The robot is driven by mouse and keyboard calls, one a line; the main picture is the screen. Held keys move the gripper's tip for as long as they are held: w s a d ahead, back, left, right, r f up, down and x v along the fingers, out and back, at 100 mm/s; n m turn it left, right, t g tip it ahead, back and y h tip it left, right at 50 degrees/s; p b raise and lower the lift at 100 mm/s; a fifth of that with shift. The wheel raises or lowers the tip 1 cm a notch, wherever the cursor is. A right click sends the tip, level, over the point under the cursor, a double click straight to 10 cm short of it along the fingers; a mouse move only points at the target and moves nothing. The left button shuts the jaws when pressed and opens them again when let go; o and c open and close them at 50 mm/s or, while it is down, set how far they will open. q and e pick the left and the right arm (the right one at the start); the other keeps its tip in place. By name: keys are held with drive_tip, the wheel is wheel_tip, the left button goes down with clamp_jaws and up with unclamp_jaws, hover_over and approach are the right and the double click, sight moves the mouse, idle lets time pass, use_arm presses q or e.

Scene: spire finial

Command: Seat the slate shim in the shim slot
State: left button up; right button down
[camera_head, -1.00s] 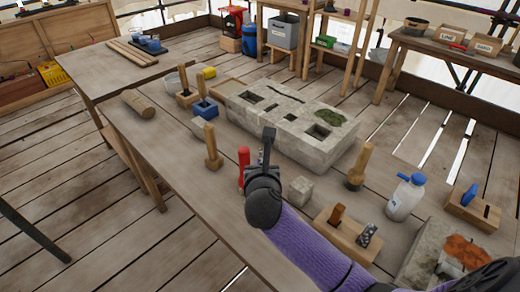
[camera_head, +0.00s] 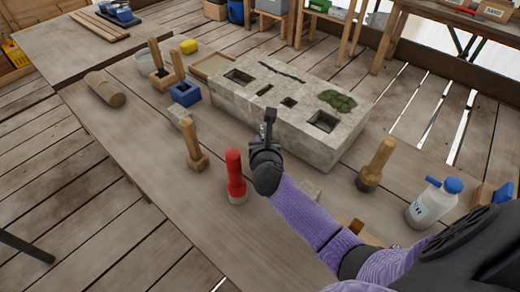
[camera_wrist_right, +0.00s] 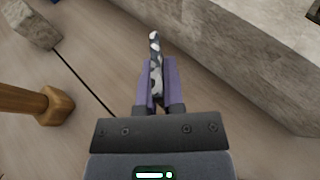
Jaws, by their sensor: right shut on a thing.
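My right gripper (camera_head: 267,130) is shut on a thin mottled grey piece, which I take for the slate shim (camera_wrist_right: 155,60). The shim stands out beyond the fingertips in the right wrist view. In the head view the gripper is in front of the stone block's (camera_head: 330,150) long near side, and the shim shows small and dark there. The block's top has several openings, among them a narrow slot (camera_head: 265,90) and a small square hole (camera_head: 288,102); I cannot tell for sure which is the shim slot. The shim is outside all of them. My left gripper is not in view.
A red-handled tool (camera_head: 235,178) and a wooden mallet-like tool (camera_head: 193,145) stand left of the gripper. Another wooden-handled tool (camera_head: 377,163) and a white bottle (camera_head: 432,203) stand at the right. A blue box (camera_head: 185,93) is by the block's left end.

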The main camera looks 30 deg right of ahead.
wheel_tip(320, 180, down, 3)
drive_tip(key=shift+b, duration=0.7)
drive_tip(key=shift+r, duration=0.25)
drive_tip(key=shift+f, duration=0.15)
drive_tip(key=c, duration=1.1)
unclamp_jaws()
drive_tip(key=o, duration=0.4)
drive_tip(key=shift+c, duration=0.2)
